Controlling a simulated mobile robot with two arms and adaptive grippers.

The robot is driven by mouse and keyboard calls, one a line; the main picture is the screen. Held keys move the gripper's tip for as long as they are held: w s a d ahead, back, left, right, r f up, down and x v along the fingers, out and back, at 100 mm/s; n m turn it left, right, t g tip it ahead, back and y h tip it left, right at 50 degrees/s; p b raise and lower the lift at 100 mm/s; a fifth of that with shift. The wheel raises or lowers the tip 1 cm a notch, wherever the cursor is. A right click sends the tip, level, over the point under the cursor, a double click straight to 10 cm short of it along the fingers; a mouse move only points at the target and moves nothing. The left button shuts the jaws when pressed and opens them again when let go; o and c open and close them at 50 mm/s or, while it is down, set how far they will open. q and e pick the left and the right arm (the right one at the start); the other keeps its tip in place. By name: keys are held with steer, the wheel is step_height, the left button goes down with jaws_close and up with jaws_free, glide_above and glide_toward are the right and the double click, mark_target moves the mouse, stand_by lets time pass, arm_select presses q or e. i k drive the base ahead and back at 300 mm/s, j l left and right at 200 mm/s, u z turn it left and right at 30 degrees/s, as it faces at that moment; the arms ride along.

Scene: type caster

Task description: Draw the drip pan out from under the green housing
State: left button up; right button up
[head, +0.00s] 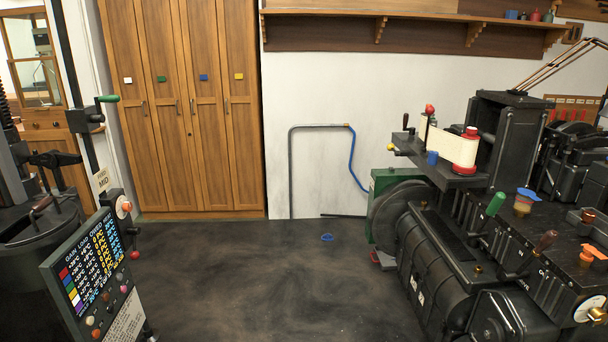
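The green housing (382,180) stands on the right side of the room, behind and partly hidden by a large dark wheel (386,215) and the black machine. Low at its foot, near the floor, a small reddish and grey piece (383,260) shows; I cannot tell whether it is the drip pan. The space under the housing is mostly hidden by the wheel and machine. Neither of my grippers is in view.
A black machine (450,265) fills the right. A display panel (90,275) stands at the left front. Wooden lockers (182,110) and a blue hose (354,165) are behind.

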mark_target(386, 262)
steer(key=i, duration=1.7)
steer(key=i+j+z, duration=0.1)
steer(key=i+z, duration=0.2)
steer(key=i, duration=0.25)
steer(key=i+j+z, duration=0.3)
steer(key=i, duration=0.25)
steer(key=i+j+z, duration=0.25)
steer(key=i, duration=0.3)
steer(key=i+j+z, duration=0.2)
steer(key=z, duration=0.2)
steer(key=i+j+z, duration=0.35)
steer(key=j+z, duration=0.4)
steer(key=i+j+z, duration=0.2)
steer(key=z, duration=0.2)
steer(key=j+z, duration=0.35)
steer(key=j, duration=0.15)
steer(key=j+z, duration=0.3)
steer(key=j, duration=0.3)
steer(key=j+z, duration=0.3)
steer(key=j, duration=0.3)
steer(key=k+j+z, duration=0.25)
steer(key=j, duration=0.3)
steer(key=i+j, duration=0.05)
steer(key=i, duration=0.05)
